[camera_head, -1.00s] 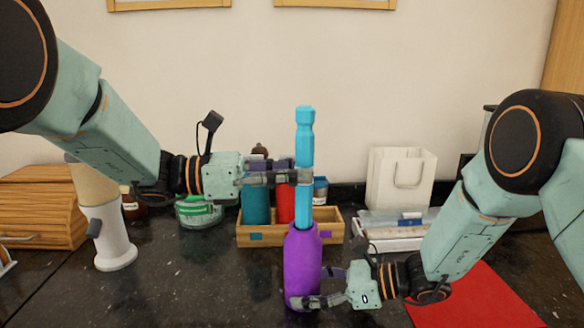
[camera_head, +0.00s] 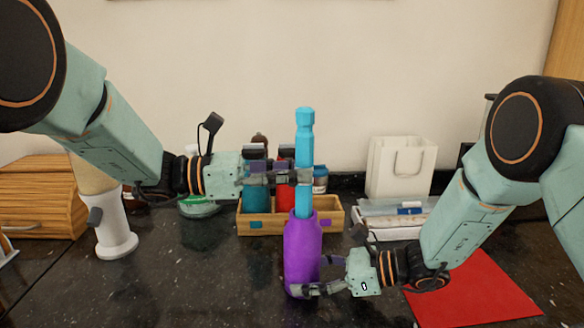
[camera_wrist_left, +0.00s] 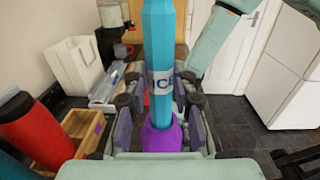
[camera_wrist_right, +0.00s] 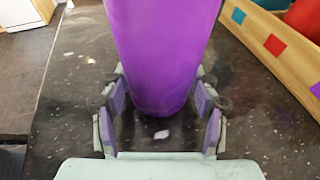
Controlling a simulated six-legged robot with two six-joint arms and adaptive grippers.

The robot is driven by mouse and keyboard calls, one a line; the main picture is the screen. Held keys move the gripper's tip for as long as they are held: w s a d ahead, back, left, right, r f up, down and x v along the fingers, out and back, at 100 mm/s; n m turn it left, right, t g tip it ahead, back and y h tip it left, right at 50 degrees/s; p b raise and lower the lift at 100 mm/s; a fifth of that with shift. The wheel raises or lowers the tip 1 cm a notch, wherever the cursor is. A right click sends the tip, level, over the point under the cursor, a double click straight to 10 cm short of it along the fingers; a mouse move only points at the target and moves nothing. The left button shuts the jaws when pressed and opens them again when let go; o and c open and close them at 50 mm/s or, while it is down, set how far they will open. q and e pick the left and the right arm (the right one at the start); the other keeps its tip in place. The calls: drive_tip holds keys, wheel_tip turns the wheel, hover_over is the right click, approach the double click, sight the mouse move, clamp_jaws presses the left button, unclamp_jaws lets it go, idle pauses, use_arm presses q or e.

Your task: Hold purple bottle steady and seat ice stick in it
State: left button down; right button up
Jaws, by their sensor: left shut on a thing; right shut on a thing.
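The purple bottle (camera_head: 302,255) stands upright on the dark counter in the head view. My right gripper (camera_head: 312,290) is shut on it near its base; the right wrist view shows the bottle (camera_wrist_right: 160,50) between the fingers. The light blue ice stick (camera_head: 304,150) is upright above the bottle, its lower end inside or behind the bottle's mouth. My left gripper (camera_head: 300,177) is shut around the stick's middle. In the left wrist view the stick (camera_wrist_left: 159,40) bears a label and runs down to the purple bottle (camera_wrist_left: 160,138). The stick's lower tip is hidden.
Behind the bottle is a wooden box (camera_head: 262,224) with teal and red bottles in it. A white paper bag (camera_head: 400,168) stands at the back right. A red sheet (camera_head: 475,295) lies at right. A white dispenser (camera_head: 115,230) and wooden bread box (camera_head: 40,205) are at left.

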sight(295, 211)
use_arm(q)
drive_tip(key=shift+f, duration=3.55)
drive_tip(key=c, duration=1)
unclamp_jaws()
drive_tip(key=shift+s+f, duration=0.1)
drive_tip(key=shift+a, duration=0.1)
drive_tip(key=a, duration=1.2)
drive_tip(key=shift+s, duration=0.15)
use_arm(e)
drive_tip(key=shift+f, duration=0.1)
use_arm(q)
drive_tip(key=shift+r, duration=0.2)
use_arm(e)
drive_tip(key=shift+s, duration=0.1)
drive_tip(key=o, duration=0.9)
use_arm(q)
drive_tip(key=shift+d, duration=0.1)
